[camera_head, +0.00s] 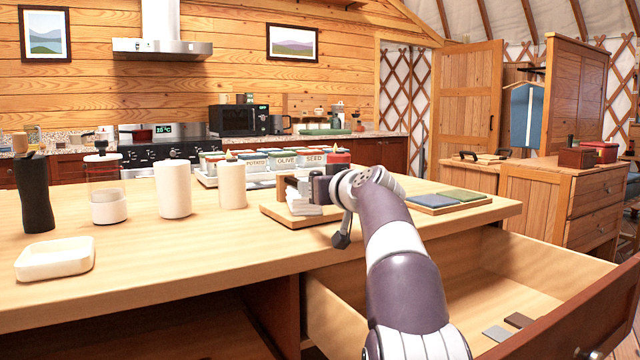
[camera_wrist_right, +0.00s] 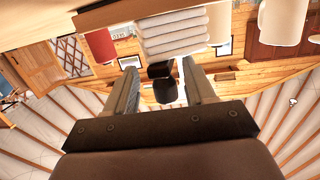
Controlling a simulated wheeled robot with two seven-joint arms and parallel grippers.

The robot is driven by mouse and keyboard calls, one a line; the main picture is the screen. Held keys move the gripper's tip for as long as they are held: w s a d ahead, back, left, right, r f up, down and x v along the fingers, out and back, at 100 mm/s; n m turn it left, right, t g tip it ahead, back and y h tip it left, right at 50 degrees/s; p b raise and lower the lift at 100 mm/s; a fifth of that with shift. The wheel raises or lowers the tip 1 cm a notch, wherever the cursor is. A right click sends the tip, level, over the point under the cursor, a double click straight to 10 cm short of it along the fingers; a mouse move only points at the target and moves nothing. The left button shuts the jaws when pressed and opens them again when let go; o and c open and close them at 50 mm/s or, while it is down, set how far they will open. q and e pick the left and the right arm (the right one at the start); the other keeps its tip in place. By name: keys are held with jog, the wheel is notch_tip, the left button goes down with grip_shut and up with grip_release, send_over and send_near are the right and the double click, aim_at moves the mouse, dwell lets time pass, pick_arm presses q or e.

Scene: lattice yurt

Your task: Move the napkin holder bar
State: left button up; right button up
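A stack of white folded napkins (camera_head: 302,208) sits on a wooden tray (camera_head: 270,213) near the counter's front edge. A dark brown napkin holder post (camera_head: 281,188) stands beside it, and a short dark bar (camera_head: 299,186) lies over the stack. In the right wrist view, the napkins (camera_wrist_right: 172,32) show at the top. The bar's dark end (camera_wrist_right: 162,82) lies between the spread fingers of my right gripper (camera_wrist_right: 163,85), with a gap on each side. My right gripper is at the napkins' right side in the head view, partly hidden by its own wrist. My left gripper is out of view.
On the counter are a black pepper mill (camera_head: 35,192), a white dish (camera_head: 55,258), a glass jar (camera_head: 107,190), white cylinders (camera_head: 174,190) (camera_head: 232,186), a labelled canister rack (camera_head: 285,163) and a tray with green and blue pads (camera_head: 447,201). An open drawer (camera_head: 450,297) sits below my arm.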

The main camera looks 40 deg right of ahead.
jog(key=shift+s+a+r, duration=0.1)
jog(key=shift+r, duration=0.15)
jog(key=b+v, duration=0.1)
jog(key=v, duration=1.1)
jog(key=shift+s, duration=0.3)
jog(key=shift+a, duration=0.1)
jog(key=shift+f, duration=0.15)
